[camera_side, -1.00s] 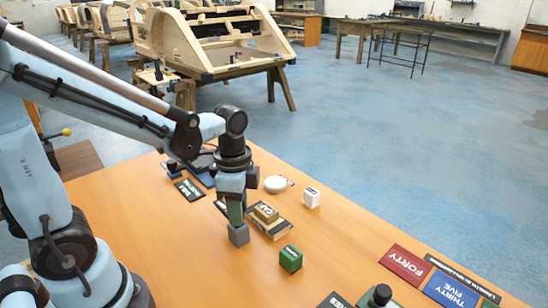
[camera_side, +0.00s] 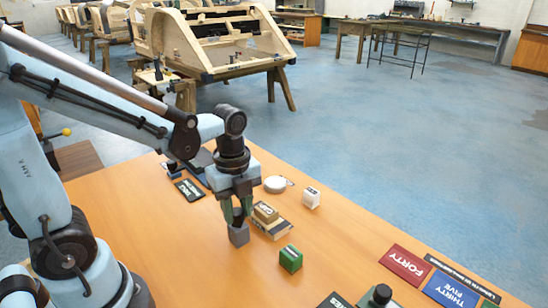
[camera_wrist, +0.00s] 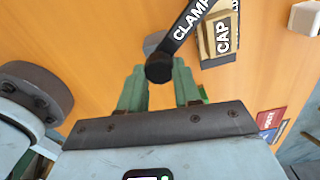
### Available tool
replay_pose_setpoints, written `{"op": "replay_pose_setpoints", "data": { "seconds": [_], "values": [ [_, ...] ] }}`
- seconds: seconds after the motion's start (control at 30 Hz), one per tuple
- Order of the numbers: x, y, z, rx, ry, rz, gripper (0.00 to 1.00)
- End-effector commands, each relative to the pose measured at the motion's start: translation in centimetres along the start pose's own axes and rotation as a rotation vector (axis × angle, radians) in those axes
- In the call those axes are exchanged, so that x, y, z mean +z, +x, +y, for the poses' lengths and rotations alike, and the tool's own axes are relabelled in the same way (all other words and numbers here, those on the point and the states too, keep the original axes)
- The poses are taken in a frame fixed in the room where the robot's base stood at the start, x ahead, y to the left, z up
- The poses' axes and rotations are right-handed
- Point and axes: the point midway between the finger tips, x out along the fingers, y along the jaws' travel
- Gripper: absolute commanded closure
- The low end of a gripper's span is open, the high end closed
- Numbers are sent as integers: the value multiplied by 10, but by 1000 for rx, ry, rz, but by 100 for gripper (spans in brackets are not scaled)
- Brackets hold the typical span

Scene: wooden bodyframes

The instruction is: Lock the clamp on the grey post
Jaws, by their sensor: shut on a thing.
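In the side view my gripper (camera_side: 238,218) points down over the wooden table, its two green fingers a little apart. The grey post (camera_side: 239,235), a small grey block, is right below the fingertips; it also shows partly in the wrist view (camera_wrist: 153,42). In the wrist view the black lever marked CLAMP (camera_wrist: 186,25) slants down from the upper right. Its round dark end sits between the fingers of my gripper (camera_wrist: 160,85), which is shut on it. The lever cannot be made out in the side view, and the contact with the post is partly hidden.
A tan block marked CAP (camera_side: 265,212) is close on the right. Red (camera_side: 404,264) and blue (camera_side: 450,291) signs lie at right. The middle right of the table is clear.

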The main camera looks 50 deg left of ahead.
Motion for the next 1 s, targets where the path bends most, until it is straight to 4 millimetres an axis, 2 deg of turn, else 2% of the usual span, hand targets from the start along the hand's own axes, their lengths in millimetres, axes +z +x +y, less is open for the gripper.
{"op": "replay_pose_setpoints", "data": {
  "seconds": [0.5,0.7,1.0],
  "values": [
    [0,0,2,0,455,1,100],
    [0,0,2,0,569,2,100],
    [0,0,2,0,650,2,100]
  ]
}}
